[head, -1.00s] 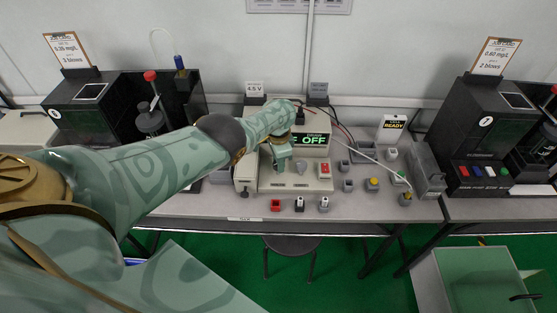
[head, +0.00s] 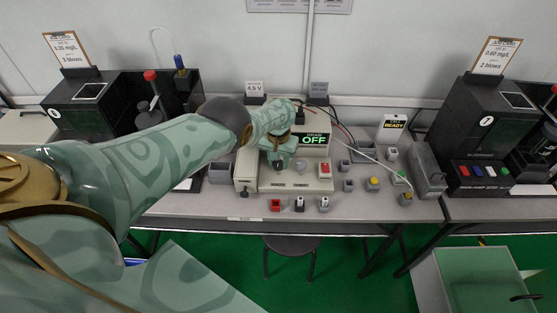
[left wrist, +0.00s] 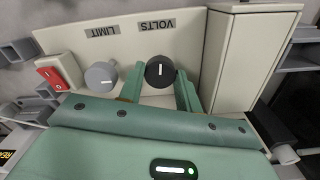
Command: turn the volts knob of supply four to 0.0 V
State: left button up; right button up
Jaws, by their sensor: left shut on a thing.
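The supply (head: 315,187) is a cream bench unit whose dark display (head: 314,140) reads "OFF" in green. In the left wrist view the black volts knob (left wrist: 159,66), with a white pointer line, sits below the "VOLTS" label (left wrist: 157,25). My left gripper (left wrist: 160,88) has a finger on each side of this knob and is shut on it. In the head view the left gripper (head: 278,160) is over the left part of the supply's front panel. The grey limit knob (left wrist: 100,75) and red rocker switch (left wrist: 52,77) stand beside it. My right gripper is not in view.
A card reading "4.5 V" (head: 254,88) stands behind the supply. Red, black and white small pieces (head: 299,204) lie along the table's front. Several small grey holders (head: 372,185) stand to the right. Black tester machines (head: 84,105) flank the supply.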

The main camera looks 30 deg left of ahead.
aim_at(278, 163)
pick_arm(q)
jog(key=shift+r+n, duration=0.1)
jog(key=shift+n, duration=0.5)
jog(key=shift+w, duration=0.1)
jog(key=o, duration=1)
notch_tip(278, 163, up, 16)
jog(key=p, duration=1.3)
jog(key=shift+p, duration=0.35)
